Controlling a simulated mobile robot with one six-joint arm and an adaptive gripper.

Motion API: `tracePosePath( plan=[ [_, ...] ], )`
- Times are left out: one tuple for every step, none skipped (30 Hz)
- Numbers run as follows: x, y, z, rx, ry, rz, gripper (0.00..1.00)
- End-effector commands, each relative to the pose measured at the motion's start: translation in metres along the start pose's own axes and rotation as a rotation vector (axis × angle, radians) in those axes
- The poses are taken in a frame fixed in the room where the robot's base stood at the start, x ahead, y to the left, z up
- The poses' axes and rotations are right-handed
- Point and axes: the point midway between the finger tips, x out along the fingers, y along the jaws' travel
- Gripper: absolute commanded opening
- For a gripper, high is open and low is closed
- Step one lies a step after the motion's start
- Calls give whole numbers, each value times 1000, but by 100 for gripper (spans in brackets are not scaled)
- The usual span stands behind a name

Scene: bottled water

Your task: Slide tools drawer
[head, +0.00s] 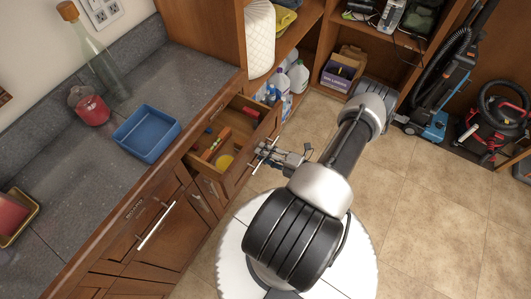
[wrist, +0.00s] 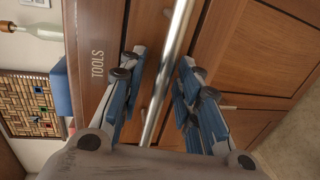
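The tools drawer (head: 238,172) stands pulled out from the wooden counter in the head view, with red, orange and yellow items inside. Its front, marked TOOLS (wrist: 97,63), shows in the wrist view. A long metal bar handle (wrist: 168,70) runs between the two blue-padded fingers of my gripper (wrist: 160,95). The fingers are apart, one on each side of the bar, with visible gaps to it. In the head view my gripper (head: 266,156) is at the drawer front. The fingertips are too small there to tell contact.
A closed drawer (head: 135,225) with a bar handle is to the left. The counter holds a blue tray (head: 147,133), a red jar (head: 89,106) and a glass bottle (head: 97,50). Shelves with bottles and a vacuum cleaner (head: 437,95) stand behind. The tiled floor (head: 440,220) at right is clear.

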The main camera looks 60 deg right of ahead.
Motion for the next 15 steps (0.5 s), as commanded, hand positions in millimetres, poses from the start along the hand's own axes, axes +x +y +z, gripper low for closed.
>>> tracePosePath(
  plan=[
    [0,0,0,0,0,0,31],
    [0,0,0,0,0,0,31],
    [0,0,0,0,0,0,31],
    [0,0,0,0,0,0,31],
    [-1,0,0,1,-1,0,31],
    [-4,0,0,1,-2,0,31],
    [-6,0,1,1,-3,0,31],
    [-9,0,1,1,-4,0,31],
    [-15,0,1,1,-5,0,31],
    [-20,0,1,1,-6,-1,31],
    [-26,0,1,1,-6,-1,31],
    [-34,0,2,1,-8,-1,31],
    [-41,0,2,1,-8,-1,31],
    [-48,0,2,1,-8,-1,31],
    [-57,0,2,1,-8,0,31]
  ],
)
